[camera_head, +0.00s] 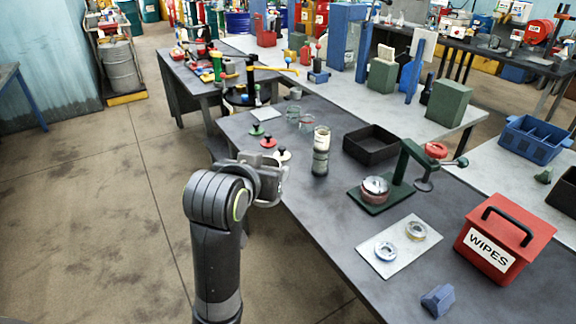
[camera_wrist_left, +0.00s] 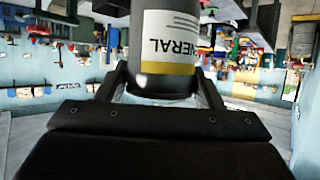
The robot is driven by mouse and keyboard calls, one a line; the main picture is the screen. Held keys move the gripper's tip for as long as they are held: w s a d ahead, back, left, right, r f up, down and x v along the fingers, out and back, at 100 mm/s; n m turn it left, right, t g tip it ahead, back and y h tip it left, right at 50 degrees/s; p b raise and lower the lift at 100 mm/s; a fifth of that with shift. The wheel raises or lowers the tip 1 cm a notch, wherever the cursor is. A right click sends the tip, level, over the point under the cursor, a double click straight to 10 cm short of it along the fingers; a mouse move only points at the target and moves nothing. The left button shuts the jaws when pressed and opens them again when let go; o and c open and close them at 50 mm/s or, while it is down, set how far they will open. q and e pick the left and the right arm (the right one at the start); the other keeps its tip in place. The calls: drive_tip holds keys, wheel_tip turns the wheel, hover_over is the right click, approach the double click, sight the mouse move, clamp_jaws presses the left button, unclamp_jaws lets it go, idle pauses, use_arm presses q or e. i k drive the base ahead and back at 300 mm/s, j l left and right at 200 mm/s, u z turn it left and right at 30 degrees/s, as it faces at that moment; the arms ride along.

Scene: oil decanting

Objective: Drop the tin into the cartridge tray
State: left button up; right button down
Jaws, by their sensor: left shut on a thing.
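A dark cylindrical tin (camera_wrist_left: 170,30) with a white label and a yellow band fills the top middle of the left wrist view. Its label letters appear upside down there. My left gripper (camera_wrist_left: 165,90) has its fingers on either side of the tin's near end and is shut on it. In the head view my left gripper (camera_head: 275,183) is at the table's left edge; its fingertips are hard to make out. A black open tray (camera_head: 372,145), seemingly the cartridge tray, stands on the table to the right of it. My right gripper is not in view.
A green press (camera_head: 398,180), a white plate with two rings (camera_head: 375,250) and a red wipes box (camera_head: 505,238) stand further right. Clear beakers (camera_head: 305,122) are behind.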

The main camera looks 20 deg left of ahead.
sight(372, 144)
drive_tip(key=z, duration=0.35)
drive_tip(key=i+j+z, duration=0.1)
drive_tip(key=z, duration=0.25)
drive_tip(key=j+z, duration=0.2)
drive_tip(key=z, duration=0.2)
drive_tip(key=i+j+z, duration=0.25)
drive_tip(key=j, duration=0.55)
drive_tip(key=i+j+z, duration=0.2)
drive_tip(key=j, duration=0.6)
drive_tip(key=j+z, duration=0.25)
drive_tip(key=j, duration=0.55)
